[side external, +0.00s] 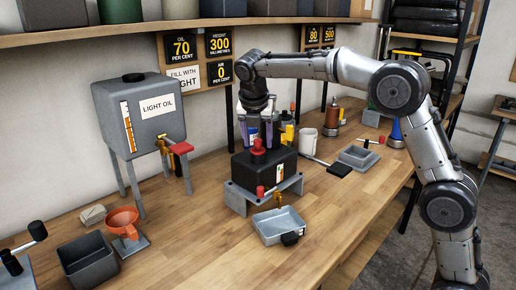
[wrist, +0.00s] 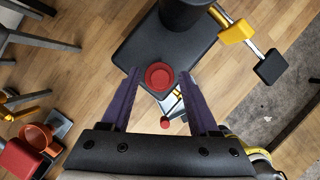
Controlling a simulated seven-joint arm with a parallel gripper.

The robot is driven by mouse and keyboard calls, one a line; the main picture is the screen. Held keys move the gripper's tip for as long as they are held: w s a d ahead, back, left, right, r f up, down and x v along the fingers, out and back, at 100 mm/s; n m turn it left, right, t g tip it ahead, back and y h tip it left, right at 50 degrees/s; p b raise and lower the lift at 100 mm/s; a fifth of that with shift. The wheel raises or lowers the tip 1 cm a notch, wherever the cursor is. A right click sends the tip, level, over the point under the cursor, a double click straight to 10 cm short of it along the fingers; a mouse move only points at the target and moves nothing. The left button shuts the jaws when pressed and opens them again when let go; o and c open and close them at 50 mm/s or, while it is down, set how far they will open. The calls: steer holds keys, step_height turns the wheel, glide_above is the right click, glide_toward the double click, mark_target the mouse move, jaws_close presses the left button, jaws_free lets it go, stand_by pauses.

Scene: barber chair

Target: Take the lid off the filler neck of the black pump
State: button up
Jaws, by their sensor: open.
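The black pump (side external: 275,173) stands on a grey metal stand (side external: 237,198) in the middle of the bench. Its dark top (wrist: 140,48) fills the upper middle of the wrist view. A round red lid (side external: 258,152) sits on top of the pump; the wrist view shows this lid (wrist: 159,76) from above. My gripper (side external: 256,138) is over the pump, pointing down. In the wrist view my gripper (wrist: 159,72) is open, with one purple finger on each side of the lid and gaps between. The filler neck under the lid is hidden.
A grey tray (side external: 281,226) stands in front of the pump, below a red-handled tap (side external: 261,191). A black cylinder (wrist: 185,12) rises from the pump beside the lid. The light oil tank (side external: 128,110) and orange funnel (side external: 122,222) are left. Bare bench lies between.

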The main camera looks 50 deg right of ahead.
jaws_close()
steer(key=shift+r, duration=0.1)
stand_by(0.3)
